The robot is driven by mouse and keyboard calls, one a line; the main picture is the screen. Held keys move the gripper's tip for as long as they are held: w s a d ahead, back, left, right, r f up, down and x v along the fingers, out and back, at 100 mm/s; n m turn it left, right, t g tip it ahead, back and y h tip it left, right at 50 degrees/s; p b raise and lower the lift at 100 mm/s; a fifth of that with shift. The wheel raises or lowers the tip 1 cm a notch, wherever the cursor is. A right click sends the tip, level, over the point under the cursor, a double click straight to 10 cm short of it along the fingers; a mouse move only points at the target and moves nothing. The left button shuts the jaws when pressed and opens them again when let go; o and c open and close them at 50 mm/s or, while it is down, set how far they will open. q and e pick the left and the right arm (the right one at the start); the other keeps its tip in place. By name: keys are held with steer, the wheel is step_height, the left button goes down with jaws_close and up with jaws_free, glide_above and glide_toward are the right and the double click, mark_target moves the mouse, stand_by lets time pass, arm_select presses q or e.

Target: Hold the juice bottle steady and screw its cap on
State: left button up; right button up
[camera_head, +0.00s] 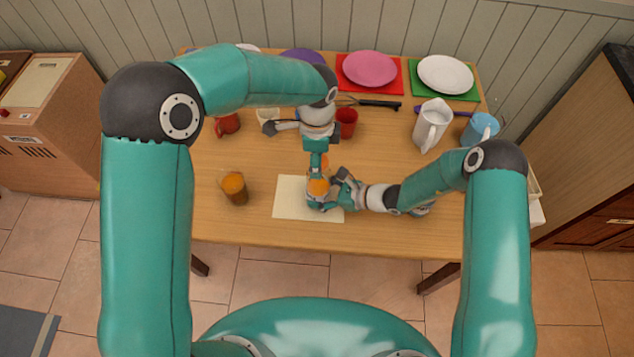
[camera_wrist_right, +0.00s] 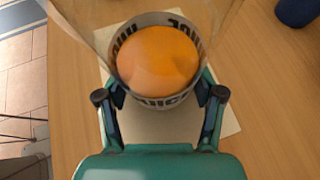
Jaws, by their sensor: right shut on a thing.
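The juice bottle (camera_wrist_right: 155,62) has orange contents and a pale label with dark lettering. In the head view the bottle (camera_head: 318,187) stands on a cream sheet (camera_head: 289,197), mostly covered by my grippers. My right gripper (camera_head: 326,195) comes in from the right, low on the bottle. In the right wrist view its fingers (camera_wrist_right: 160,103) are shut on either side of the bottle. My left gripper (camera_head: 318,168) points down directly above the bottle. Its fingers are small and overlap the bottle's top, so their opening is unclear. I cannot make out the cap or whether the left gripper holds it.
A glass of orange drink (camera_head: 234,188) stands left of the sheet. Red cup (camera_head: 346,122), red mug (camera_head: 228,123), white jug (camera_head: 431,125) and blue mug (camera_head: 480,129) stand farther back. Pink plate (camera_head: 369,68) and white plate (camera_head: 445,74) lie at the rear.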

arm_select(q)
steer(key=n, duration=0.5)
steer(key=shift+n, duration=0.4)
steer(key=n, duration=1.5)
steer(key=shift+a, duration=0.1)
jaws_close()
steer(key=m, duration=0.5)
steer(key=shift+s+f, duration=0.1)
steer(key=shift+s, duration=0.05)
steer(key=m, duration=0.9)
steer(key=shift+m, duration=0.3)
steer(key=m, duration=0.3)
steer(key=shift+m, duration=0.3)
